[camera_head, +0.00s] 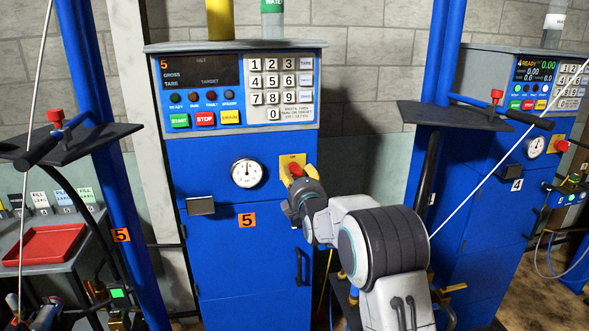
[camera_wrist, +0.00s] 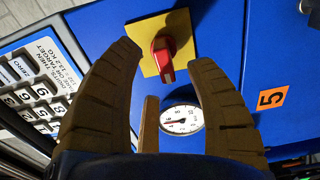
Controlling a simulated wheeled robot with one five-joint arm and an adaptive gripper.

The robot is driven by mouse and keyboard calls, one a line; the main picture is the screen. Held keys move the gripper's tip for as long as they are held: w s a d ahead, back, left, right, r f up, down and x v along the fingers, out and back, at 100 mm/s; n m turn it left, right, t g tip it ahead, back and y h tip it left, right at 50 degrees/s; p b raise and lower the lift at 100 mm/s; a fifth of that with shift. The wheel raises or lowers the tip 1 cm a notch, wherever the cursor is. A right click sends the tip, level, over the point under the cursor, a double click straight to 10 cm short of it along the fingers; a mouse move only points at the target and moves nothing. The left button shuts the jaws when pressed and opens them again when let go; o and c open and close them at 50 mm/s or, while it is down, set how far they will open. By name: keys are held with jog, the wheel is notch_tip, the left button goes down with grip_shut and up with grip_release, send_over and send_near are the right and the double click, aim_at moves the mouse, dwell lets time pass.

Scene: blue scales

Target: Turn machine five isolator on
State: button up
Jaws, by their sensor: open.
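The isolator of machine five is a red rotary knob (camera_head: 295,169) on a yellow plate (camera_head: 285,161), on the front of the blue cabinet (camera_head: 225,270) marked 5. In the wrist view the red knob (camera_wrist: 163,57) sits on its yellow plate (camera_wrist: 180,28), ahead of and between the spread fingers. My gripper (camera_wrist: 168,62) is open and empty, its tan fingers on either side of the knob in the picture. I cannot tell whether any finger touches it. In the head view my arm's end covers part of the plate and knob. The machine's display (camera_head: 200,71) is dark.
A round gauge (camera_head: 247,173) sits left of the isolator, with a keypad (camera_head: 279,85) and start, stop and drain buttons above. Machine four (camera_head: 490,190) stands at right with a lit display. Shelves on blue posts flank the cabinet. A red tray (camera_head: 45,244) lies at left.

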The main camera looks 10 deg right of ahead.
aim_at(295, 173)
jog(key=shift+w+p, duration=0.6)
jog(key=shift+w, duration=1.2)
grip_shut()
